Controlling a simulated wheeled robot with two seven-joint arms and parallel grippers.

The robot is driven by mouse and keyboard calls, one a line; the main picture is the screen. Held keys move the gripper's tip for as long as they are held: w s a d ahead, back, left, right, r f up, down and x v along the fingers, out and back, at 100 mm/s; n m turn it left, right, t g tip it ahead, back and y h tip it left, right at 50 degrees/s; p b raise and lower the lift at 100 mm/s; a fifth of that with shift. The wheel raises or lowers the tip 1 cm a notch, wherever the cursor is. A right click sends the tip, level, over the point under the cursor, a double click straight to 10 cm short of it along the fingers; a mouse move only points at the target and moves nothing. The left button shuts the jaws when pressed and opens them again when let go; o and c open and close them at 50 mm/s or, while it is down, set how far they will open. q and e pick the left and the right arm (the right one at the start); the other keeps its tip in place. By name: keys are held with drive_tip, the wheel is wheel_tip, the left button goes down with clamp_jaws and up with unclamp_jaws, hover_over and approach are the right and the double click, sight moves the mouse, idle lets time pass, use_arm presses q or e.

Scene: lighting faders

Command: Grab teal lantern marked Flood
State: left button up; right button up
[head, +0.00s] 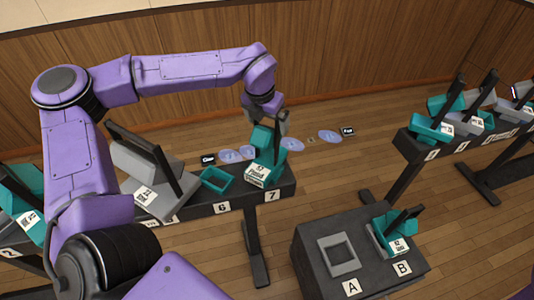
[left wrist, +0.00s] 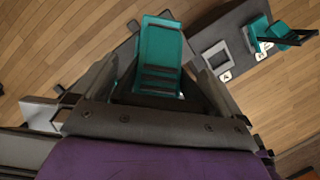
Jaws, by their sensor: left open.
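A teal lantern (head: 264,158) stands at position 7 on the dark rack. Its white label seems to read "Flood", but the print is small. My left gripper (head: 268,118) is above it, fingers pointing down around its upper part. In the left wrist view the teal lantern (left wrist: 160,55) lies between the two spread fingers of my left gripper (left wrist: 157,80). The gripper is open. I cannot tell whether either finger touches the lantern. My right gripper is not in view.
An empty teal holder (head: 216,180) is at position 6, beside a grey lantern (head: 150,170). A dark box (head: 330,283) has an empty grey holder (head: 338,255) at A and another teal lantern (head: 396,228) at B. More lanterns stand on a rack at right (head: 425,150).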

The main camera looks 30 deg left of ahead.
use_arm(q)
drive_tip(key=shift+f, duration=0.15)
clamp_jaws()
